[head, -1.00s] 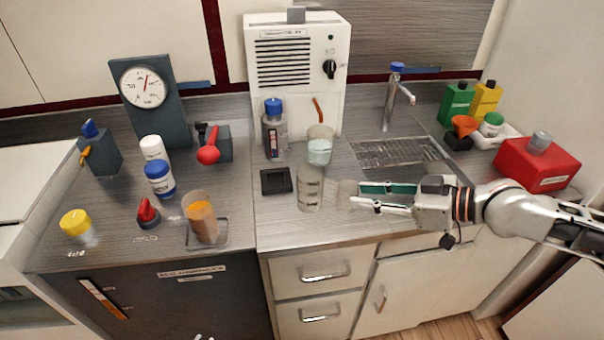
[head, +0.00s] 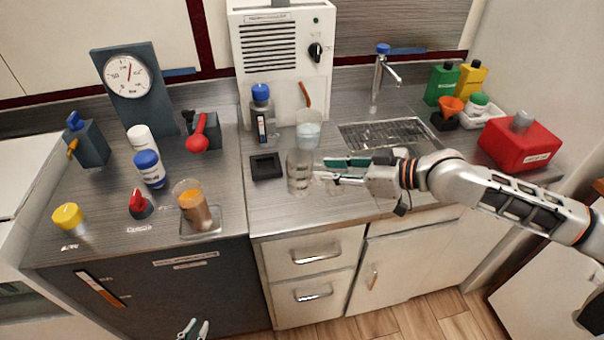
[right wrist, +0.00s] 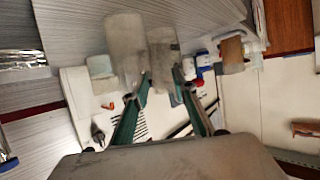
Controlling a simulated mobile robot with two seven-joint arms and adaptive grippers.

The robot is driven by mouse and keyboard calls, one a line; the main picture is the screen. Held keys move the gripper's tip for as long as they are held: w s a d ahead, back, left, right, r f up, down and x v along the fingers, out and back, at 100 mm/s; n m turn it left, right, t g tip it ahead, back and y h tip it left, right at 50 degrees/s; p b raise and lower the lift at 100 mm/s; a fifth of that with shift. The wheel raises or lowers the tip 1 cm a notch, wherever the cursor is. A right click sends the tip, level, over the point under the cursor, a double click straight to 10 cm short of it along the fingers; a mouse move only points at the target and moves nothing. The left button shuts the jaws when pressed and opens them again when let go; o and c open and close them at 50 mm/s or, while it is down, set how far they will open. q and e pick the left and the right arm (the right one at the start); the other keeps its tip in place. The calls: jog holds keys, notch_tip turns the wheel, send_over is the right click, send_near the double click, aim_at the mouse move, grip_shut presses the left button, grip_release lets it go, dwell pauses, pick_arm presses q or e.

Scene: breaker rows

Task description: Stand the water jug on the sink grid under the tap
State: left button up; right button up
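The water jug, a clear cylinder with faint markings (head: 299,172), stands upright on the counter left of the sink. In the right wrist view it seems to be the larger cloudy cylinder (right wrist: 125,50). A narrower clear part (right wrist: 163,48), perhaps its handle, lies beside it between my right fingers. My right gripper (head: 322,170) is level with the jug on its right side, fingers apart; contact cannot be made out. The sink grid (head: 388,134) is bare, under the tap (head: 383,72). My left gripper (head: 194,329) is open and empty at the bottom edge.
A clear cup (head: 308,130) stands close behind the jug, before the white dispenser (head: 282,60). A black square pad (head: 266,167) lies left of the jug. A red box (head: 519,145) and several bottles stand right of the sink.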

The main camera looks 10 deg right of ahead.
grip_shut()
jog(key=shift+r, duration=0.1)
dwell(0.3)
